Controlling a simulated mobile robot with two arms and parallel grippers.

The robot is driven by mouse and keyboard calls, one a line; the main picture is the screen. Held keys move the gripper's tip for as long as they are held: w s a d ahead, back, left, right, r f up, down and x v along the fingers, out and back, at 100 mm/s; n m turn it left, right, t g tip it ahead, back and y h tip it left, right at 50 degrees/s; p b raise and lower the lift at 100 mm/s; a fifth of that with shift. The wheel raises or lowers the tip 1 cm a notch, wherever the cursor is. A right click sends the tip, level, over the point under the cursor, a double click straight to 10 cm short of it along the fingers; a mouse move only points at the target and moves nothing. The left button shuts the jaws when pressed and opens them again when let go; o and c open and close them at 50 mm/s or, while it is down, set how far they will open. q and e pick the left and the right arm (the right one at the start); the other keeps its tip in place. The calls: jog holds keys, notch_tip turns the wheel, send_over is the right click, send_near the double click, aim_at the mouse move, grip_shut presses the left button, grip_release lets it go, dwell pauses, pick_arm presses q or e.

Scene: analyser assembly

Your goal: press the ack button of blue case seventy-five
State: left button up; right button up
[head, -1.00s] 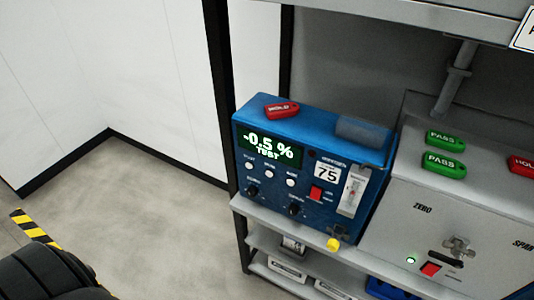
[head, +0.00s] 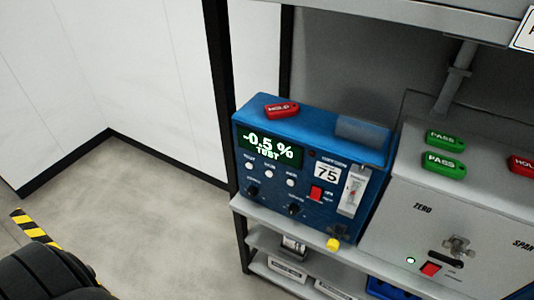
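The blue case (head: 275,213) labelled 75 (head: 327,173) stands on a grey shelf, its front facing me. Two black knobs (head: 253,190) and a red switch (head: 316,193) are also on the front. A red HOLD tag (head: 282,110) lies on top. Neither of my grippers is in view.
Lower shelves hold boxes. Open floor (head: 150,215) lies to the left.

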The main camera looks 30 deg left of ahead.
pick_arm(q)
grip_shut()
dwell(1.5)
